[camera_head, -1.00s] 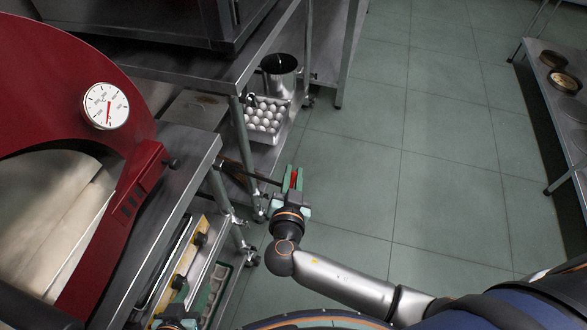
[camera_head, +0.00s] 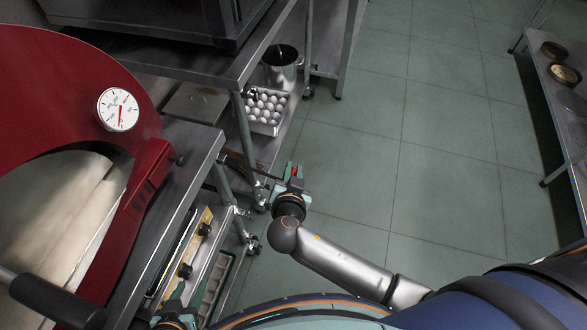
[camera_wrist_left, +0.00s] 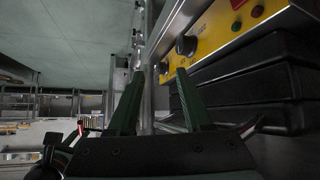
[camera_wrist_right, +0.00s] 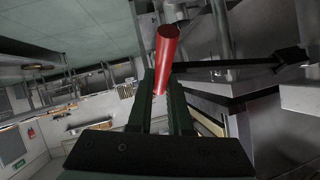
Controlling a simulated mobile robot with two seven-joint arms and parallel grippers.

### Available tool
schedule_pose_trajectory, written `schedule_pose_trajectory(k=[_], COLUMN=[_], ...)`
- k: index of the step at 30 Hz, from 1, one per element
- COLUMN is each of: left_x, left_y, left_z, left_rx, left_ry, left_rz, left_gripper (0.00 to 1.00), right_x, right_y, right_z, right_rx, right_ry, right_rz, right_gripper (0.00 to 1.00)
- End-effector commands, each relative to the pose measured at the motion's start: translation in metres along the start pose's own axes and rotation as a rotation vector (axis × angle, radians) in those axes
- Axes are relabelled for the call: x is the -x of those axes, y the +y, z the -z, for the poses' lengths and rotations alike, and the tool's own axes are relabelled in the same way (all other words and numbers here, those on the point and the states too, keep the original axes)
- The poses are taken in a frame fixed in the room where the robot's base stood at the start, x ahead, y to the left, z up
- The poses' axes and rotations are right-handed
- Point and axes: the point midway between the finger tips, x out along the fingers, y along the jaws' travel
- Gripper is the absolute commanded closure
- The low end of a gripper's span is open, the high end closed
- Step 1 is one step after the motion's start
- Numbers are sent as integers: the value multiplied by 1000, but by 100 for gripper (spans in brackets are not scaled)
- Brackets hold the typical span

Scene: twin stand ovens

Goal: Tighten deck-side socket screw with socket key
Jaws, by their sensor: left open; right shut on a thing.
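My right gripper (camera_head: 293,172) is shut on the socket key, whose red handle (camera_wrist_right: 166,50) stands up between the fingers in the right wrist view. The key's dark shaft (camera_head: 252,170) runs left from the gripper toward the steel stand under the red oven (camera_head: 148,190). In the right wrist view its far end is close to a metal edge; I cannot tell whether it touches or sits in anything. The deck-side socket screw cannot be made out. My left gripper (camera_wrist_left: 158,100) is open and empty, low in front of a yellow control panel (camera_wrist_left: 215,35).
A white egg tray (camera_head: 263,126) and a metal pot (camera_head: 281,66) stand on the rack behind. The oven has a round dial (camera_head: 118,110). Black knobs (camera_head: 204,229) stick out from the panel. The tiled floor (camera_head: 430,150) to the right is clear.

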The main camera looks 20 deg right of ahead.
Motion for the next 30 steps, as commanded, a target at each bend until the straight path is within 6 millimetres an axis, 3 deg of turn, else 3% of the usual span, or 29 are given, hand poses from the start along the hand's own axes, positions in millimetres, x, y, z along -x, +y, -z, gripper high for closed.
schedule_pose_trajectory(k=[30], left_x=[37], left_y=[3], left_z=[42], left_rx=[1], left_ry=[5], left_rz=[1], left_gripper=[50], right_x=[2], right_y=[-1], right_z=[-3], right_rx=[-56], right_ry=[-263], right_rz=[-65], right_gripper=[100])
